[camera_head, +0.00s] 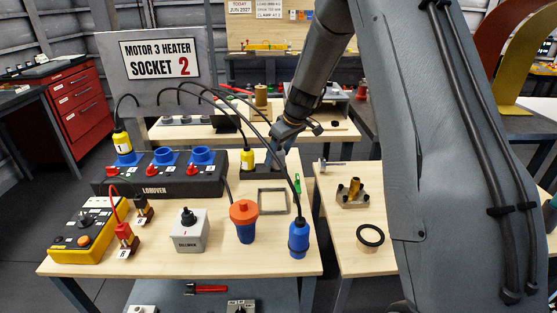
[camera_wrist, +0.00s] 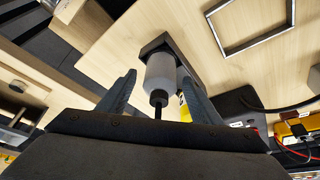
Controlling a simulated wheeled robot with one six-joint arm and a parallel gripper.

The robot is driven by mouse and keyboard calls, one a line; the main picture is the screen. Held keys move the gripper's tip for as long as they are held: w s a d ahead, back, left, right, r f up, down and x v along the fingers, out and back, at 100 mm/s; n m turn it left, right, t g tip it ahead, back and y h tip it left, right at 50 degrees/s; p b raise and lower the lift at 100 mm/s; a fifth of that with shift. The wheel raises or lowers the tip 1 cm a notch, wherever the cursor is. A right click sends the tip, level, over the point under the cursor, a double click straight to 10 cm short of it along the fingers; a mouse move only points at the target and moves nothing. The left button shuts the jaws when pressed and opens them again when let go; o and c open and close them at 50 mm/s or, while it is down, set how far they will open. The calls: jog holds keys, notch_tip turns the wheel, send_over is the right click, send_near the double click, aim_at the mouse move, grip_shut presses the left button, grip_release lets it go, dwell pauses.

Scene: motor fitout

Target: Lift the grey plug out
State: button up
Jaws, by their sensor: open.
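The grey plug (camera_wrist: 162,72) shows in the wrist view as a pale grey cylinder with a black neck towards me. Its far end meets a dark square holder (camera_wrist: 165,42) on the wooden bench. My gripper (camera_wrist: 158,82) is open, with one finger on each side of the plug. I cannot tell whether either finger touches it. In the head view my gripper (camera_head: 281,142) is low over the back of the front bench, right of a yellow plug (camera_head: 247,159). The grey plug cannot be made out clearly there.
A black socket box (camera_head: 165,185) with blue sockets stands left. An orange-capped blue connector (camera_head: 244,222), a blue plug (camera_head: 299,238) and a grey switch box (camera_head: 189,230) stand in front. A square frame (camera_head: 272,201) lies nearby. Black cables arch across from the sign (camera_head: 158,62).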

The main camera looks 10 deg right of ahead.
jog(key=shift+c, duration=0.4)
jog(key=c, duration=1.2)
jog(key=shift+o, duration=0.2)
jog(key=shift+r, duration=0.1)
notch_tip(320, 180, up, 28)
jog(key=b, duration=0.5)
